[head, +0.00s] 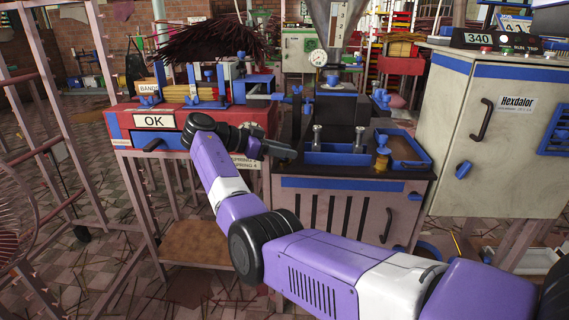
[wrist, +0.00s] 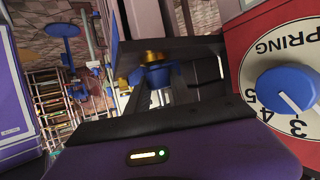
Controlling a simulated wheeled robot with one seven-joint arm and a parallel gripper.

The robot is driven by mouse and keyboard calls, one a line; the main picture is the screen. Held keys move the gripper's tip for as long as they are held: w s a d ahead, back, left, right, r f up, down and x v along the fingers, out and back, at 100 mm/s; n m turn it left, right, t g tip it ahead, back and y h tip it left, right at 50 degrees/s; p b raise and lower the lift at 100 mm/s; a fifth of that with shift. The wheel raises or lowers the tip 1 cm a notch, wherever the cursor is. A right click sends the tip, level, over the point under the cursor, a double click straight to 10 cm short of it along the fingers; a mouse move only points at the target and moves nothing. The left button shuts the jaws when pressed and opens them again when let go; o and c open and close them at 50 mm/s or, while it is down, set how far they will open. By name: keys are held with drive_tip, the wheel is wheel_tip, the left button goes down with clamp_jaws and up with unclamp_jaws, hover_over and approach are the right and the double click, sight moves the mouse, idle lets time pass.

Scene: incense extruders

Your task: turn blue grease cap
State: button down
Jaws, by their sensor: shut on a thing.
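The blue grease cap (wrist: 157,75) shows in the wrist view between the dark fingers of my gripper (wrist: 175,72), with brass-coloured parts beside it. My gripper is shut on the cap; the exact contact is partly hidden by the fingers. In the head view my gripper (head: 277,149) is at the left front of the dark-topped machine (head: 345,183), next to the red unit. I cannot make out the cap there.
A red panel in the wrist view carries a dial (wrist: 300,50) with a blue knob (wrist: 288,90), close to the right of my gripper. The red OK unit (head: 118,120) is left of my gripper. A blue tray (head: 402,150) and the grey Hexdalor cabinet (head: 495,145) stand to the right.

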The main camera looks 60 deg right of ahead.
drive_tip(key=shift+s+f+m+g+y+b, duration=0.1)
drive_tip(key=shift+f+m+g+y+b, duration=0.15)
drive_tip(key=shift+m+g+y+b, duration=0.95)
drive_tip(key=shift+n+t+h+b, duration=0.3)
drive_tip(key=shift+n+t, duration=0.1)
drive_tip(key=c, duration=1.1)
unclamp_jaws()
drive_tip(key=shift+r, duration=0.1)
